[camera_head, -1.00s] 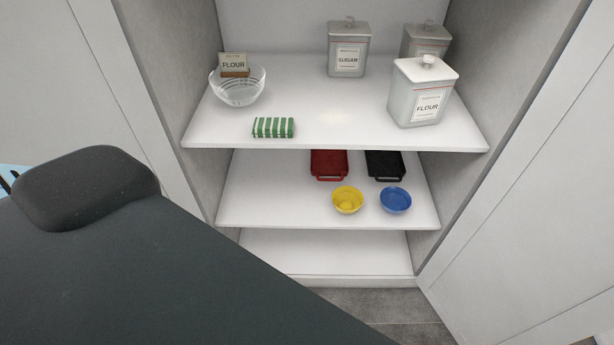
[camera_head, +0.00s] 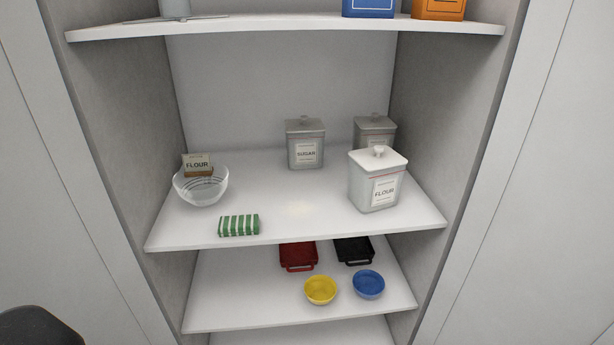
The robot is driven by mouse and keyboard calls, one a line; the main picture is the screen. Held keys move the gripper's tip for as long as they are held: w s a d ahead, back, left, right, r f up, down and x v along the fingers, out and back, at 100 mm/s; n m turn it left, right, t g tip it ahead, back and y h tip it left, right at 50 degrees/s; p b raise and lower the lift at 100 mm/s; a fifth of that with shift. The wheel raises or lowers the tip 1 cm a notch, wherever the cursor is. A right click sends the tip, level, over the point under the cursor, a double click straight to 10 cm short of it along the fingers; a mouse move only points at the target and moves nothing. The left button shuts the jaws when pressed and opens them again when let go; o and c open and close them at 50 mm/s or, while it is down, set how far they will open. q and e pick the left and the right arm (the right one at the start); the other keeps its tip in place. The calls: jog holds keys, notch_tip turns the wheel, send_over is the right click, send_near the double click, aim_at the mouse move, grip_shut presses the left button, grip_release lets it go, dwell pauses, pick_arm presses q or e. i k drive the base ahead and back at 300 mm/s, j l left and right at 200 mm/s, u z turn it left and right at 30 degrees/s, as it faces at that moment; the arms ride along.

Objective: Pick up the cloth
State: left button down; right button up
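The cloth (camera_head: 239,225) is green and white striped and folded into a small block. It lies near the front edge of the middle shelf (camera_head: 290,222), left of centre. A glass bowl (camera_head: 200,188) stands behind it to the left. Neither of my grippers shows in the head view, so nothing is seen touching the cloth.
A flour box (camera_head: 197,165) is at the glass bowl. A sugar canister (camera_head: 305,143), flour canister (camera_head: 376,181) and another canister (camera_head: 375,131) stand right. Below are a red tray (camera_head: 298,254), black tray (camera_head: 353,249), yellow bowl (camera_head: 320,290) and blue bowl (camera_head: 368,284).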

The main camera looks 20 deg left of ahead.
aim_at(243, 225)
jog(key=u, duration=1.2)
